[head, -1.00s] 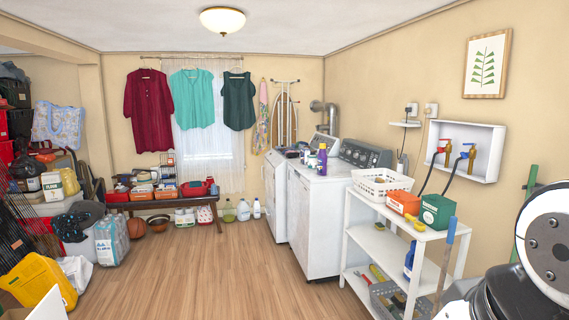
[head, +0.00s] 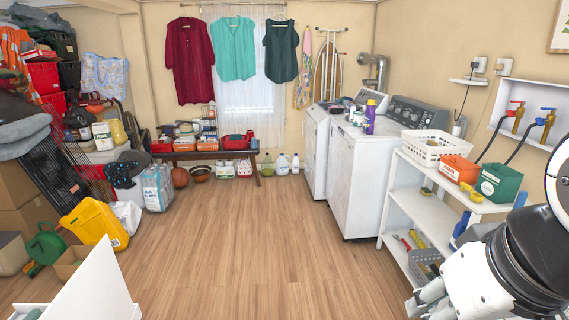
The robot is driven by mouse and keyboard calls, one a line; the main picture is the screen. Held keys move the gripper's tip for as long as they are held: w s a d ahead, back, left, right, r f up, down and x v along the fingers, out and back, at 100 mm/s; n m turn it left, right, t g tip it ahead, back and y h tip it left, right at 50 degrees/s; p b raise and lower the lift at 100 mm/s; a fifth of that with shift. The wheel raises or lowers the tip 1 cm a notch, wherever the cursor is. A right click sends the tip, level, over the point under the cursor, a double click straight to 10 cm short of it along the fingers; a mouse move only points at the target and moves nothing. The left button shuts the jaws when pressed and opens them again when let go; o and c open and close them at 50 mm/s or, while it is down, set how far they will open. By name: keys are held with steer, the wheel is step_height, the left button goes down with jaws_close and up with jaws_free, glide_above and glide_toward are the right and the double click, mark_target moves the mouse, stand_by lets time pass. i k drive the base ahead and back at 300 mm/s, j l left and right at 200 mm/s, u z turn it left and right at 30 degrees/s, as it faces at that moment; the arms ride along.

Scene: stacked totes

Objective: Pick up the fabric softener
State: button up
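A purple bottle (head: 369,117) with an orange-yellow cap stands upright on top of the front white washer (head: 358,195), near its front edge. It looks like the fabric softener, but its label is too small to read. My gripper (head: 428,298) is low at the bottom right, partly cut off by the frame edge. It is well apart from the bottle, on the near side of the white shelf. Whether its fingers are open or shut does not show clearly.
The white shelf (head: 412,203) stands between my arm and the washer, holding a white basket (head: 427,148), an orange box (head: 460,169) and a green box (head: 499,182). Clutter with a yellow container (head: 95,222) lines the left. The middle wooden floor (head: 230,240) is clear.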

mark_target(370, 115)
steer(key=i+u, duration=0.1)
steer(key=i, duration=1.7)
steer(key=i+z, duration=0.15)
steer(key=i, duration=0.8)
steer(key=i+j+z, duration=0.15)
steer(key=i, duration=0.8)
